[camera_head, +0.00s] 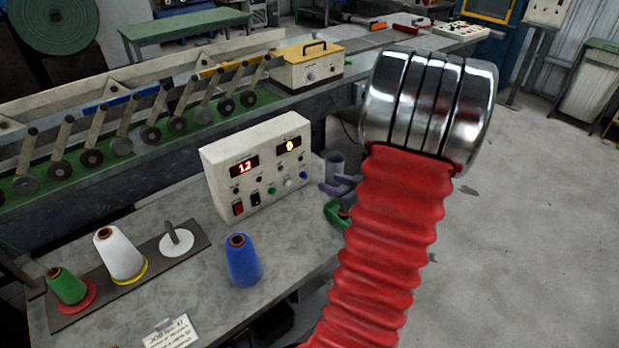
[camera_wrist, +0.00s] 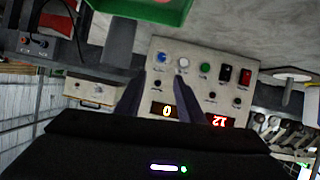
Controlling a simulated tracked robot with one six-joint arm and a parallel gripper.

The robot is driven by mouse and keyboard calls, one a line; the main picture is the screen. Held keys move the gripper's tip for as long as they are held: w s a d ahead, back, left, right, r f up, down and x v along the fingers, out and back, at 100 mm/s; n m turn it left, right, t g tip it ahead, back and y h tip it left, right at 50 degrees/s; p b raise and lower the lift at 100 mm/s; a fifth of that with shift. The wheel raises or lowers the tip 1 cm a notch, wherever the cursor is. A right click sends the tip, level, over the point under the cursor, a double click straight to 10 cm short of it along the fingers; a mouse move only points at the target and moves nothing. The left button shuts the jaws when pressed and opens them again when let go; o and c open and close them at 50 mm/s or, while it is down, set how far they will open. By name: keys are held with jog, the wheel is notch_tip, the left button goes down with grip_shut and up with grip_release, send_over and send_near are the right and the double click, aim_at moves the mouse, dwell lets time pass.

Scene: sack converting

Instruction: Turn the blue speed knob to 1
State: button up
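The cream control box (camera_head: 225,163) stands on the grey bench, with a red display reading 12 and a yellow display reading 0. The blue speed knob (camera_head: 303,175) is at the right end of its lower row, beside a white knob (camera_head: 288,183). In the upside-down wrist view the blue knob (camera_wrist: 161,58) lies just beyond the gap between my fingertips (camera_wrist: 161,78). My gripper (camera_head: 340,186) is open and empty, its fingers apart at the right side of the box. I cannot tell whether a finger touches the panel. The knob's pointer is too small to read.
A green button (camera_head: 271,190) and two rocker switches sit left of the knobs. A blue cone (camera_head: 243,262) stands before the box. A grey cylinder (camera_head: 334,163) and a green item (camera_head: 336,214) are near my fingers. My red-sleeved arm hides the bench's right side.

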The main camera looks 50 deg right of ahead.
aim_at(306, 177)
jog(key=shift+s+f+t, duration=0.3)
jog(key=shift+s+f, duration=0.15)
jog(key=shift+s, duration=0.3)
jog(key=shift+w, duration=0.1)
jog(key=x, duration=1.3)
jog(key=shift+w+a+f, duration=0.1)
jog(key=shift+w+f, duration=0.15)
jog(key=shift+f, duration=0.05)
grip_shut()
jog(key=shift+s+d, duration=0.15)
jog(key=shift+d, duration=0.15)
jog(key=shift+a, duration=0.2)
